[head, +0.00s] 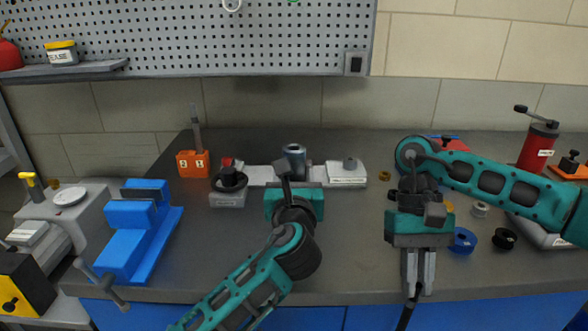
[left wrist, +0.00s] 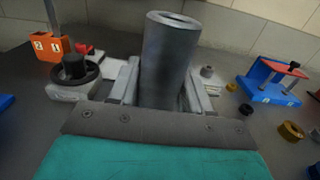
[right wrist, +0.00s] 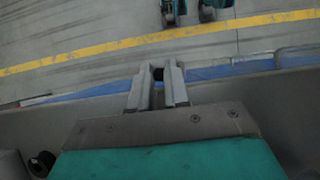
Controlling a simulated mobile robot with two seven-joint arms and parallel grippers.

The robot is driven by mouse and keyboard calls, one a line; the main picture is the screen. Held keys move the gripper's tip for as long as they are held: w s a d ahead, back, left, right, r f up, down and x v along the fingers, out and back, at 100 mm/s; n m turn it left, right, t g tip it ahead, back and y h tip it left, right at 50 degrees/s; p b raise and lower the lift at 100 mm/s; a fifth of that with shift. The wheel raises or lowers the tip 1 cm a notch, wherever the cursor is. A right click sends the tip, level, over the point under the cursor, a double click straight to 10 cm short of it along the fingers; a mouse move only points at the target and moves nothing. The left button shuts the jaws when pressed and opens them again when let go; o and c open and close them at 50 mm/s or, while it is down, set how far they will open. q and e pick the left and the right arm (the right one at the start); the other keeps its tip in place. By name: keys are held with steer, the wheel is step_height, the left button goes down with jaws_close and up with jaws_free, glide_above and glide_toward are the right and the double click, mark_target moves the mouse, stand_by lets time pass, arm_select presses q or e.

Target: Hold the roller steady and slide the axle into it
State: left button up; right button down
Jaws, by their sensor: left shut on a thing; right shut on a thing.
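The roller (head: 294,153) is a grey, upright cylinder with an open top. In the left wrist view the roller (left wrist: 166,55) stands between the fingers of my left gripper (left wrist: 160,88), which is shut on it. Its lower end is hidden by the gripper. My right gripper (head: 418,286) points down near the front edge of the bench, well right of the roller. It is shut on a thin dark rod, the axle (head: 406,318), which slants down past the bench edge. In the right wrist view only a dark end of the axle (right wrist: 158,74) shows between the fingertips.
A blue vise (head: 128,240) stands at the left. An orange block (head: 193,164) and a handwheel unit (head: 228,188) are left of the roller, a white block (head: 347,173) right of it. Blue (head: 463,241) and black (head: 504,239) rings lie near my right arm. The bench's front middle is clear.

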arm_select(q)
steer(key=shift+f, duration=0.6)
arm_select(e)
steer(key=shift+f, duration=0.35)
arm_select(q)
steer(key=shift+f, duration=0.1)
steer(key=shift+f+b, duration=0.3)
steer(key=shift+b, duration=0.05)
arm_select(e)
steer(key=shift+f, duration=0.15)
arm_select(q)
steer(key=o, duration=1.1)
steer(key=shift+c, duration=0.3)
steer(key=c, duration=1)
steer(key=shift+c, duration=0.2)
